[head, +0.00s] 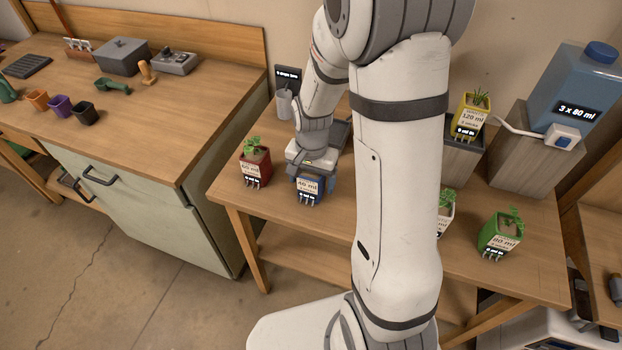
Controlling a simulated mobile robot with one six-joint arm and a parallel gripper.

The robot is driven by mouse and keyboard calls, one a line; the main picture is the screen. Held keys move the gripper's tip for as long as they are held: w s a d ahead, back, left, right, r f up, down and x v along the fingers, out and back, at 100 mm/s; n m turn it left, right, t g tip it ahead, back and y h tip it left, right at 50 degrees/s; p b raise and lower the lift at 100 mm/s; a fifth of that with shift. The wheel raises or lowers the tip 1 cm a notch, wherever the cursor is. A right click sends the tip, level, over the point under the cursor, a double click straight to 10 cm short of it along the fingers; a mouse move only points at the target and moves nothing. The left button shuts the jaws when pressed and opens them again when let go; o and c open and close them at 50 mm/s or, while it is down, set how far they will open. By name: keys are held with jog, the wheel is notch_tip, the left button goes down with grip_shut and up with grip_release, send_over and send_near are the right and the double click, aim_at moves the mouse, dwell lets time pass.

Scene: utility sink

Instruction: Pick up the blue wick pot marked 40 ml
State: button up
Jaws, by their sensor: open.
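The blue wick pot (309,190) marked 40 ml stands upright near the front left edge of the small wooden table. My gripper (310,171) is open, directly over and around the top of this pot, and hides its plant and upper rim. I cannot tell whether the fingers touch the pot's sides.
A red pot (256,170) stands close on the left. A white pot (446,218), partly behind my arm, and a green pot (498,238) stand to the right. A yellow pot (468,118) sits on a block. A blue water tank (577,92) stands at the back right.

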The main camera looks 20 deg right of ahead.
jog(key=shift+f, duration=0.2)
jog(key=shift+c, duration=0.6)
jog(key=c, duration=1.1)
